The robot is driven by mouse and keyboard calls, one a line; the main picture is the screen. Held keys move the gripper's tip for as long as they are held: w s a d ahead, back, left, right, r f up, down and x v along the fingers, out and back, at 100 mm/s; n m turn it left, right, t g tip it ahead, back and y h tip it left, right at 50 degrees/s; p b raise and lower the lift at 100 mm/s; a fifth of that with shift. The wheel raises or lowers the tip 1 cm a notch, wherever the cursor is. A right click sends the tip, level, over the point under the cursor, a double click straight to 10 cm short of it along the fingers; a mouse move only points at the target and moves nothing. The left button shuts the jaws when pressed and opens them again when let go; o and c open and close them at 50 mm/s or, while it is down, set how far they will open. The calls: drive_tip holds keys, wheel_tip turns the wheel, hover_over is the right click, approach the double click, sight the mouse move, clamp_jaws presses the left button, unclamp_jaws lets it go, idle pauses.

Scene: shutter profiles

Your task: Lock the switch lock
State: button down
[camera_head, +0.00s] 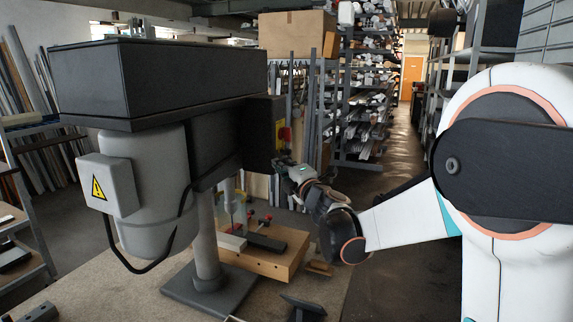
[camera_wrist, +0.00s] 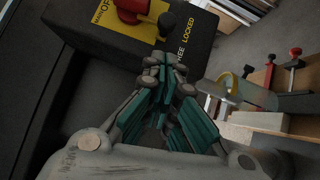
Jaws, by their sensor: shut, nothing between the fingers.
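The switch box is a dark box on the machine's side, at the centre of the head view (camera_head: 262,128) and at the top of the wrist view (camera_wrist: 130,52). It bears a red switch handle (camera_wrist: 130,8) on a yellow plate (camera_wrist: 100,14). A small black knob (camera_wrist: 167,21) sits beside it, near the printed words FREE and LOCKED; which word it points to is unclear. My gripper (camera_head: 281,168) is at the box's lower right side. In the wrist view its fingertips (camera_wrist: 165,62) are shut and empty, just below the knob; contact cannot be told.
The large grey drilling machine (camera_head: 160,80) fills the left. Below my gripper, a wooden block (camera_head: 265,262) with red-handled clamps (camera_head: 265,220) stands on the bench (camera_head: 125,285). Shelving racks stand behind; the aisle (camera_head: 400,150) on the right is open.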

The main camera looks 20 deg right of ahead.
drive_tip(key=p+v, duration=0.1)
drive_tip(key=v, duration=0.9)
drive_tip(key=shift+s+a, duration=0.35)
drive_tip(key=shift+s, duration=0.05)
